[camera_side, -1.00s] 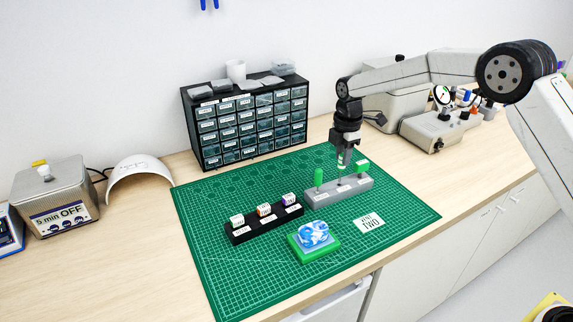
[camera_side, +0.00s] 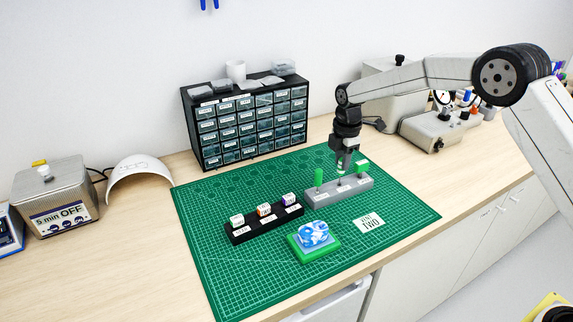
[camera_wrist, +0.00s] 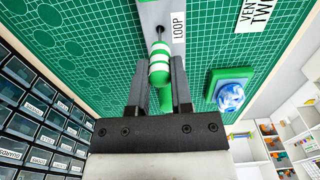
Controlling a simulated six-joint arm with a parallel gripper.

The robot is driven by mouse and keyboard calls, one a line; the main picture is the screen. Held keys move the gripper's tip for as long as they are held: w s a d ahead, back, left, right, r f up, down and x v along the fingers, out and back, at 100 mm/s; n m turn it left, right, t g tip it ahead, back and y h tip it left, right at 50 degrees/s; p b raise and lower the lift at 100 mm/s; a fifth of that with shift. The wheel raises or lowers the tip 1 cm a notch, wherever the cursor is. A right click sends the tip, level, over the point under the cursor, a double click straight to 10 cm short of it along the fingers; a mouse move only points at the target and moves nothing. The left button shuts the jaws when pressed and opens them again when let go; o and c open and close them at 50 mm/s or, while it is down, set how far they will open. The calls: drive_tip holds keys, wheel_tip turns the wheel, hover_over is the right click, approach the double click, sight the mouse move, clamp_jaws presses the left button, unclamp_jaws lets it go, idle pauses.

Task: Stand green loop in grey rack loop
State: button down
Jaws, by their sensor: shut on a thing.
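The green loop (camera_wrist: 160,62) has a green-and-white banded handle and a thin metal shaft. My gripper (camera_side: 341,164) is shut on its handle and holds it upright, shaft down, over the middle of the grey rack (camera_side: 322,199). In the wrist view the gripper (camera_wrist: 160,85) has a finger on each side of the handle. The shaft points at a dark hole beside the LOOP label (camera_wrist: 179,25) on the rack. The shaft end appears at or in that hole; how deep is hard to tell.
Green-handled tools stand in the rack left (camera_side: 319,177) and right (camera_side: 361,166) of the held loop. A black rack (camera_side: 262,226) with small labelled blocks and a blue-and-white piece on a green base (camera_side: 314,236) are nearer. A drawer cabinet (camera_side: 250,125) stands behind.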

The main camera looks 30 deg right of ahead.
drive_tip(key=shift+f, duration=0.6)
idle(0.3)
drive_tip(key=shift+c, duration=2.2)
unclamp_jaws()
drive_tip(key=shift+r, duration=0.1)
drive_tip(key=shift+r, duration=3.85)
